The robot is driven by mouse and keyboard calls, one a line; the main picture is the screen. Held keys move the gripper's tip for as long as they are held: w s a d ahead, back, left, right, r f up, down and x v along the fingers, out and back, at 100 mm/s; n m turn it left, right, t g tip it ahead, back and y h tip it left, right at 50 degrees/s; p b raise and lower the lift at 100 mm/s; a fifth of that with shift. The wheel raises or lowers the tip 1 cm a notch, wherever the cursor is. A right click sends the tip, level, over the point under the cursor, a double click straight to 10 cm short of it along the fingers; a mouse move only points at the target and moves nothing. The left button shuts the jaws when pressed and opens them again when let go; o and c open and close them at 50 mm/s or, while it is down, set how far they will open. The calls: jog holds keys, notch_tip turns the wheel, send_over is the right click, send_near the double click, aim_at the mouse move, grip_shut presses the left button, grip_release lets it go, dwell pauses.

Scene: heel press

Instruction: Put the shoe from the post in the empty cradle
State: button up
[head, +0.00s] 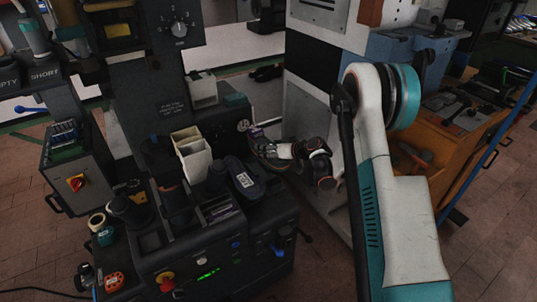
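My gripper (262,147) is at the right side of the dark press machine (215,255), at the end of my folded wrist. It is small and dark here, and I cannot tell whether its fingers are open or shut, or whether they hold anything. Dark upright post-like parts stand on the machine, one at the left (128,208) and one near the middle (172,195). I cannot clearly make out a shoe on either, because everything there is dark. I cannot tell which part is the empty cradle.
A dark control box (80,170) stands farther left. A tall cabinet (312,85) and an orange-sided bench (435,165) are at the right.

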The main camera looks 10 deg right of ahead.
jog(key=shift+w+a+f, duration=0.1)
jog(key=shift+w+f, duration=0.4)
jog(key=shift+w, duration=0.05)
jog(key=shift+f+b, duration=0.85)
jog(key=shift+f, duration=3.9)
jog(key=o, duration=1.7)
jog(key=shift+s, duration=0.1)
jog(key=v, duration=1.2)
jog(key=shift+s+a+f, duration=0.1)
